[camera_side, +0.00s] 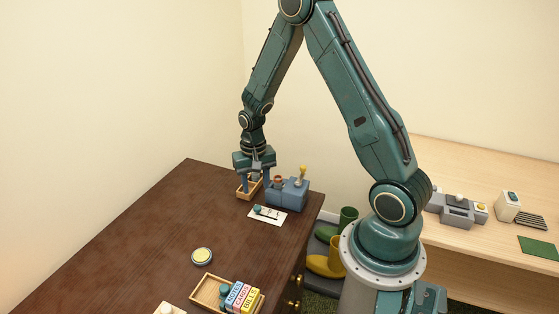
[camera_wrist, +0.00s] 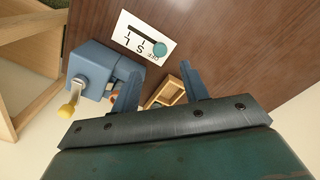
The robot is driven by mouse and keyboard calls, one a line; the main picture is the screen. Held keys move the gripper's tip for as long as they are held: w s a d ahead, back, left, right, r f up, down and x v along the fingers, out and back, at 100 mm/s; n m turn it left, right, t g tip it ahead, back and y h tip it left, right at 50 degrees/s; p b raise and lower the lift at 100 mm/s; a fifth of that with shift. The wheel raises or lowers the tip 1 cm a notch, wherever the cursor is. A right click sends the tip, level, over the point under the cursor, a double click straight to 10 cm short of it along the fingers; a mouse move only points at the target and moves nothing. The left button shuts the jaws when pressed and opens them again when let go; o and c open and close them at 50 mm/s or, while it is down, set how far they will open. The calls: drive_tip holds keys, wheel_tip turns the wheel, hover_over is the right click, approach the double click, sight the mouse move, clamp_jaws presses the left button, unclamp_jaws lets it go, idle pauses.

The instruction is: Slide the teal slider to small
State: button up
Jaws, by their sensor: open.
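The teal slider knob (camera_side: 257,210) sits on a white card (camera_side: 276,217) on the dark table, at the left end of its slot. In the wrist view the teal knob (camera_wrist: 159,48) is at the right end of the dark slot on the card (camera_wrist: 125,22), beside a small, hard-to-read label. The letters S and L stand farther along the slot. My gripper (camera_side: 255,187) is open and empty, beyond the card, above a small wooden tray (camera_side: 240,195). Its two fingers (camera_wrist: 158,72) show in the wrist view, apart from the knob.
A blue-grey box (camera_side: 289,194) with a yellow-knobbed lever (camera_side: 302,172) stands beside my gripper. A round yellow-topped tin (camera_side: 202,256) and a wooden tray (camera_side: 205,292) of labelled blocks are nearer. The table's left middle is clear. Boots (camera_side: 325,264) stand beyond its right edge.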

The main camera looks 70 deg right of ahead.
sight(257, 207)
drive_tip(key=shift+f, duration=3.9)
clamp_jaws()
